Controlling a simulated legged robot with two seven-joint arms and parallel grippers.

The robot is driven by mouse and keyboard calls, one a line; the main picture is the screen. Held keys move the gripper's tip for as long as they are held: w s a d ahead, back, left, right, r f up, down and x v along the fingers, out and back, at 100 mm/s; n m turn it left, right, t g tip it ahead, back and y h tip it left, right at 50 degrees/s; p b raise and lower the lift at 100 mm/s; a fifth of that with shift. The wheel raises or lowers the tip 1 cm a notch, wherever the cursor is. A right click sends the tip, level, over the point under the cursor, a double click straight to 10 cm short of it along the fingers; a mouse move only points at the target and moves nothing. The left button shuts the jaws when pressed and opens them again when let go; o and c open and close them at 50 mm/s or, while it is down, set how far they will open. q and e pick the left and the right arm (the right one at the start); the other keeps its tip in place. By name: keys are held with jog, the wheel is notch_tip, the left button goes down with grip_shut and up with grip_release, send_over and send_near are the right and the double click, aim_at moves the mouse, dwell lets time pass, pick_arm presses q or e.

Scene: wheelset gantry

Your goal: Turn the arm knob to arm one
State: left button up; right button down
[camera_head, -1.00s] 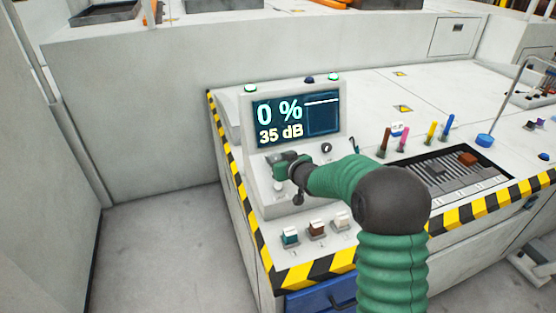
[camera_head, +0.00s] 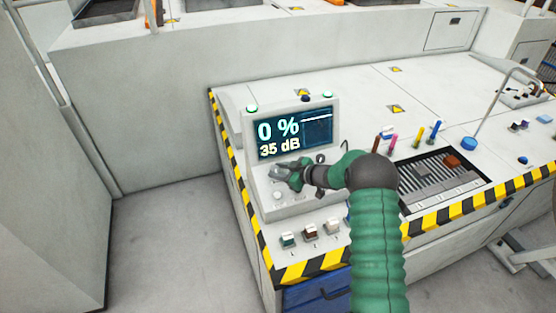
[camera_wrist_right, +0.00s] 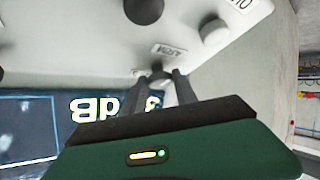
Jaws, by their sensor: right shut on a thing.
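The console's control box (camera_head: 252,190) carries a screen (camera_head: 294,132) reading 0 % and 35 dB. My right gripper (camera_head: 277,174) is in front of its panel, just below the screen. In the right wrist view, my right gripper (camera_wrist_right: 168,82) is shut on a small dark knob (camera_wrist_right: 157,70) beside a label (camera_wrist_right: 170,50) that seems to read ARM. The fingers hide most of this knob, and its pointer cannot be read. A grey round knob (camera_wrist_right: 213,33) and a black knob (camera_wrist_right: 143,10) sit nearby on the panel. My left gripper is not in view.
Three square buttons (camera_head: 311,233) stand in front of the box. Coloured levers (camera_head: 419,137) and a slatted tray (camera_head: 430,182) lie to the right. Striped edging (camera_head: 305,270) marks the console's front. Open floor (camera_head: 165,245) lies to the left.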

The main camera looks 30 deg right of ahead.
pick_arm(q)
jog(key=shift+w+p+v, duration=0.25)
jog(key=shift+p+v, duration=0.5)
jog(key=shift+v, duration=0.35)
pick_arm(e)
jog(key=shift+d+n+g+y, duration=0.15)
jog(key=shift+n+g+y, duration=0.25)
jog(key=shift+n+y, duration=0.5)
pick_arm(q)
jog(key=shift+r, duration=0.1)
pick_arm(e)
jog(key=shift+n, duration=0.3)
jog(key=shift+h, duration=0.3)
jog(key=c, duration=1)
grip_release()
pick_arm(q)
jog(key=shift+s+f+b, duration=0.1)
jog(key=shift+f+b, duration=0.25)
pick_arm(e)
jog(key=v, duration=1.6)
jog(key=shift+s+d+r, duration=0.15)
jog(key=shift+d+r, duration=0.1)
jog(key=shift+d, duration=0.2)
